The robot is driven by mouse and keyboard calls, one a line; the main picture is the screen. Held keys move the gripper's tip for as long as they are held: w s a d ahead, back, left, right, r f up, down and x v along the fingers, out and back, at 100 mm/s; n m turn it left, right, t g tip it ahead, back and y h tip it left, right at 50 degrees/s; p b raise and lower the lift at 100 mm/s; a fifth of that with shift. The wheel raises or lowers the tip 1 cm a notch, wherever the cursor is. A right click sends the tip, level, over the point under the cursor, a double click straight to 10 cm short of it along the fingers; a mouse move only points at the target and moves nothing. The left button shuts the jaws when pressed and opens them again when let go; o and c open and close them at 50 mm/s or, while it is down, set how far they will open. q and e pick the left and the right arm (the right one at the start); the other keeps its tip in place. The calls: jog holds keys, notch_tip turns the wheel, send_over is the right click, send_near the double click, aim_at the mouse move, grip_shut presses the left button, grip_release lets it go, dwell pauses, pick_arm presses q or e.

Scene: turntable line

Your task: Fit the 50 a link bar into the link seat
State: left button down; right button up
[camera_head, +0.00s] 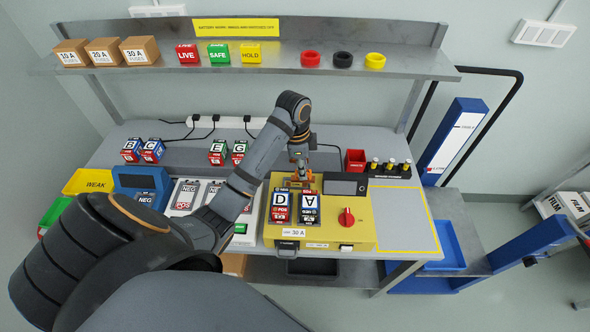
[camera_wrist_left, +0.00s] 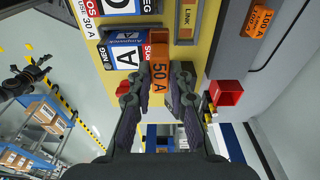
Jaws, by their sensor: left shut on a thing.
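My left gripper (camera_head: 302,174) is over the back part of the yellow test unit (camera_head: 361,238). In the left wrist view its fingers (camera_wrist_left: 157,92) are shut on the orange 50 A link bar (camera_wrist_left: 160,73). The bar's label faces the camera, and its far end reaches beside battery A. The link seat, marked LINK (camera_wrist_left: 187,14), shows on the yellow panel up and to the right of the bar, apart from it in the picture. Whether the bar touches the panel I cannot tell.
Batteries D (camera_head: 281,207) and A (camera_head: 308,207) stand in the unit, close to the bar. A red knob (camera_head: 346,217), a dark display (camera_head: 347,184) and a red box (camera_head: 355,160) are nearby. Another orange bar (camera_wrist_left: 258,20) lies right of the seat.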

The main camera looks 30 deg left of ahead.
pick_arm(q)
jog(key=w+a+f, duration=0.1)
jog(key=a+f, duration=0.1)
jog(key=f, duration=0.1)
jog(key=w+a+f, duration=0.1)
jog(key=a+f, duration=0.1)
jog(key=shift+w+f+p, duration=0.2)
jog(key=shift+w+p, duration=0.15)
jog(key=f+p, duration=0.1)
jog(key=f, duration=0.2)
jog(key=shift+w+a+p, duration=0.15)
jog(key=shift+a+p, duration=0.05)
jog(key=shift+p, duration=0.2)
jog(key=shift+f, duration=0.3)
pick_arm(e)
jog(key=shift+w+a+r, duration=0.2)
jog(key=shift+a+r, duration=0.05)
pick_arm(q)
jog(key=shift+f, duration=0.1)
jog(key=c, duration=1.3)
grip_release()
jog(key=shift+o, duration=0.2)
pick_arm(e)
jog(key=shift+s, duration=0.1)
